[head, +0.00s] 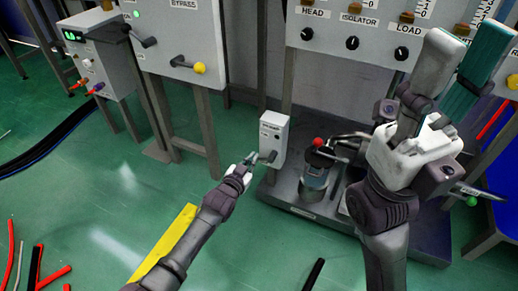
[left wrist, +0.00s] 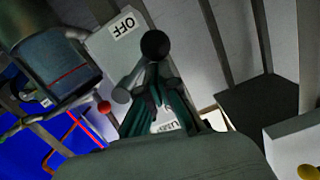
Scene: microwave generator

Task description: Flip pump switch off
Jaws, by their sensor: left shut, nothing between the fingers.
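The pump switch box (head: 272,138) is a small light grey box on a post, with a lever low on its front. In the left wrist view its panel (left wrist: 105,50) carries an OFF label (left wrist: 124,26). The lever's black ball end (left wrist: 155,45) shows just beyond my fingertips; I cannot tell whether they touch. A second label is partly hidden behind the fingers. My left gripper (head: 244,170) is at the box's lower left; its dark green fingers (left wrist: 154,82) are shut and empty. My right gripper (head: 484,65) is raised at the right, its jaw opening unclear.
A red knob (head: 318,142) tops the pump unit (head: 314,182) right of the box, on a dark base (head: 300,205). Large grey panels with knobs stand behind. A yellow floor strip (head: 165,243) and loose red hoses (head: 52,276) lie on the green floor.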

